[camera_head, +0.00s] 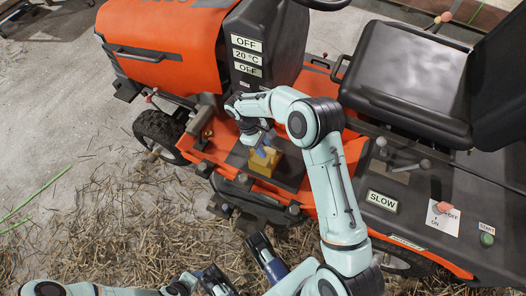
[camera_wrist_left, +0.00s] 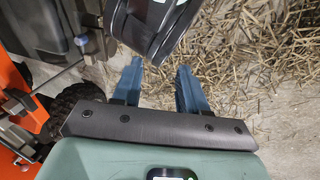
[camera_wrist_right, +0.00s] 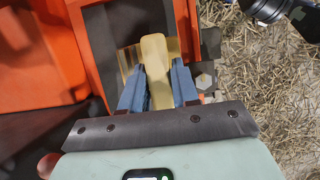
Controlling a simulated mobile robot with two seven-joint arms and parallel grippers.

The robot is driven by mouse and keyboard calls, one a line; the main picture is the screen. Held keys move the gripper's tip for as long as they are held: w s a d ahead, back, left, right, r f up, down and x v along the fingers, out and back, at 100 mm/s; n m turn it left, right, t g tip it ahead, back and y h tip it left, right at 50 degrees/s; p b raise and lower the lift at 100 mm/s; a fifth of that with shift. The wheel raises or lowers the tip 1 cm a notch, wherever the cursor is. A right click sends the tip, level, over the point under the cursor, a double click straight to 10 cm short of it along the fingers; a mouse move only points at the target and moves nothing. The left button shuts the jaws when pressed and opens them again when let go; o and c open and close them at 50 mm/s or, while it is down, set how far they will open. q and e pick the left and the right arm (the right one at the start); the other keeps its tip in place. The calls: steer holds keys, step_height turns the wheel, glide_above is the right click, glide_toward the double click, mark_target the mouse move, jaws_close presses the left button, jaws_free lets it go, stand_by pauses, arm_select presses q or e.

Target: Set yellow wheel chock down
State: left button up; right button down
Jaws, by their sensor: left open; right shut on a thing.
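The yellow wheel chock (camera_head: 264,163) is on the dark footplate of the orange mower, or just above it; I cannot tell if it touches. In the right wrist view the chock (camera_wrist_right: 156,70) is between the blue fingers of my right gripper (camera_wrist_right: 158,88). My right gripper (camera_head: 262,152) is shut on it from above, and the fingers hide part of its sides. My left gripper (camera_wrist_left: 163,88) is open and empty. In the left wrist view it hangs over the straw-covered floor, with one of my own dark arm links beyond its fingertips.
The orange mower (camera_head: 165,40) fills the back, with a black seat (camera_head: 415,75) at right and a front wheel (camera_head: 160,132) at left. Its console carries a SLOW label (camera_head: 382,201) and several levers. Straw (camera_head: 100,215) covers the floor in front; bare concrete (camera_head: 50,100) shows at left.

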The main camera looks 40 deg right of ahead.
mark_target(266, 167)
steer(key=shift+f, duration=1.5)
steer(key=shift+f+b, duration=0.1)
steer(key=shift+b, duration=0.2)
steer(key=shift+f, duration=0.1)
steer(key=c, duration=0.8)
jaws_free()
steer(key=shift+c, duration=0.2)
